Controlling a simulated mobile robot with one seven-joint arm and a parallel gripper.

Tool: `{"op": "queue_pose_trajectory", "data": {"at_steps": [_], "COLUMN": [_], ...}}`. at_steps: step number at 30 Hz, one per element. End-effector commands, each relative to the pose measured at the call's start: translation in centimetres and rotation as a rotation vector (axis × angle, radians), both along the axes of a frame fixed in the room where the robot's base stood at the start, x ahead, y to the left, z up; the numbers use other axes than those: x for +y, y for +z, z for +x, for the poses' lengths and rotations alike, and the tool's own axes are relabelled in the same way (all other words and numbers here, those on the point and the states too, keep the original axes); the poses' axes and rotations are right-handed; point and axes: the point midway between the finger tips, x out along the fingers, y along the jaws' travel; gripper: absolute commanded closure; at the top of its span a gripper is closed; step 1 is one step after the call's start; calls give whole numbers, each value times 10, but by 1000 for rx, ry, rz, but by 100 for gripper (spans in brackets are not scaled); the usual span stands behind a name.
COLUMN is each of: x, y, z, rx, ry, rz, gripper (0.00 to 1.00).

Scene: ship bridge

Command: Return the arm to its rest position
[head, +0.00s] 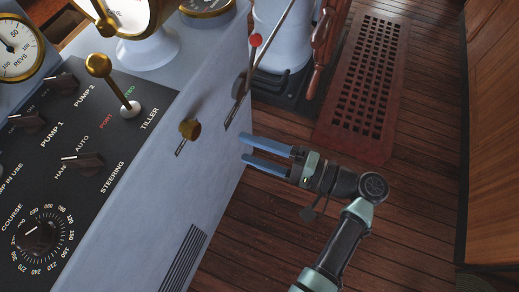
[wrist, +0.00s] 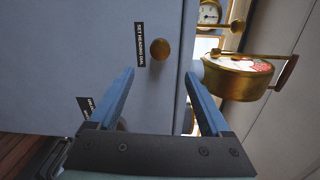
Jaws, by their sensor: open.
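My gripper (head: 243,147) is open, with its two blue fingers apart and nothing between them. In the head view it is to the right of the grey console's side (head: 190,180), pointing left toward it, with the dark wooden floor below. My arm reaches up to it from the bottom of the picture. In the wrist view the open fingers (wrist: 160,76) point at the console panel (wrist: 80,50). A round brass knob (wrist: 159,49) shows on that panel beyond and between the fingertips, beside a black label. I cannot tell the exact gap to the panel.
A brass knob (head: 190,129) and a red-tipped lever (head: 256,41) stick out from the console's side. The console top carries a brass tiller lever (head: 99,65). A red grating (head: 366,85) lies on the floor. Open floor (head: 420,200) lies right of my arm, up to a wooden cabinet (head: 495,120).

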Motion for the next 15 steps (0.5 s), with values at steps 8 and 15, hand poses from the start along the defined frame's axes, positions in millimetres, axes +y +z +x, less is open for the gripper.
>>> {"op": "queue_pose_trajectory", "data": {"at_steps": [8,15], "x": [-11,-10], "y": [1,1], "z": [-4,-4], "rx": [0,0], "ry": [-1,0], "rz": [0,0], "gripper": [18,18]}}
